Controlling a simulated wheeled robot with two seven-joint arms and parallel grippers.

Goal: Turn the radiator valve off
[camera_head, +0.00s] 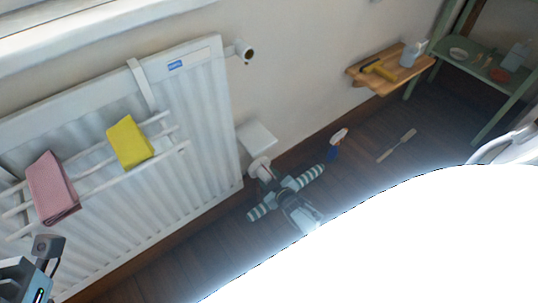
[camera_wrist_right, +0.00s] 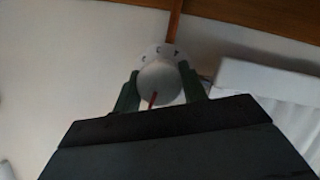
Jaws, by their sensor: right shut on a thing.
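The white radiator (camera_head: 175,130) stands against the wall at the left of the head view. Its white valve knob (camera_head: 260,168) is at its lower right corner, and my right gripper (camera_head: 266,178) is at it. In the right wrist view the round knob (camera_wrist_right: 160,82) has a red line on its face and a ring with small dark marks behind it. The two dark green fingers of my right gripper (camera_wrist_right: 160,90) are on either side of the knob, shut on it. Part of my left gripper (camera_head: 38,270) shows at the lower left; its fingertips are hidden.
A rack on the radiator holds a pink cloth (camera_head: 53,187) and a yellow cloth (camera_head: 129,141). A white box (camera_head: 257,137) is on the wall above the valve. A spray bottle (camera_head: 335,143) and a wooden stick (camera_head: 397,145) are on the floor. A wooden shelf (camera_head: 412,66) is farther right.

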